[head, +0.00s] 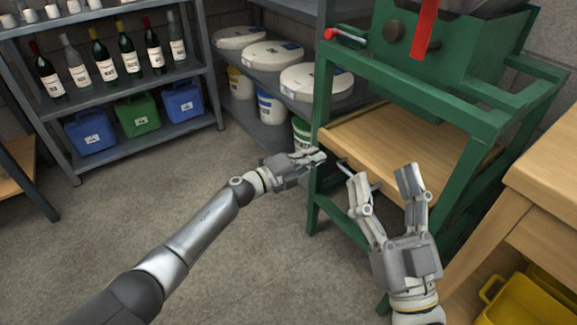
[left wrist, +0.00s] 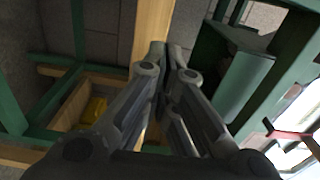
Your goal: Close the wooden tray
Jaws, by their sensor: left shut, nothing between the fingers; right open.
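The wooden tray (head: 405,140) sits inside the green metal frame (head: 322,110), below the green hopper. A metal bar, perhaps its handle, shows at its near side, partly hidden by my right gripper. My left gripper (head: 318,157) is shut and empty beside the frame's left front leg, near the tray's left front corner. In the left wrist view its closed fingertips (left wrist: 166,50) overlap a pale wooden strip (left wrist: 153,22), probably the tray's edge; I cannot tell if they touch. My right gripper (head: 385,175) is open and empty, in front of the tray's near side.
A wooden table (head: 535,215) stands close on the right, with a yellow crate (head: 520,300) below. Shelves with bottles and coloured canisters (head: 137,115) stand at the back left. White-lidded buckets (head: 275,55) fill the rear shelf. The floor at left is clear.

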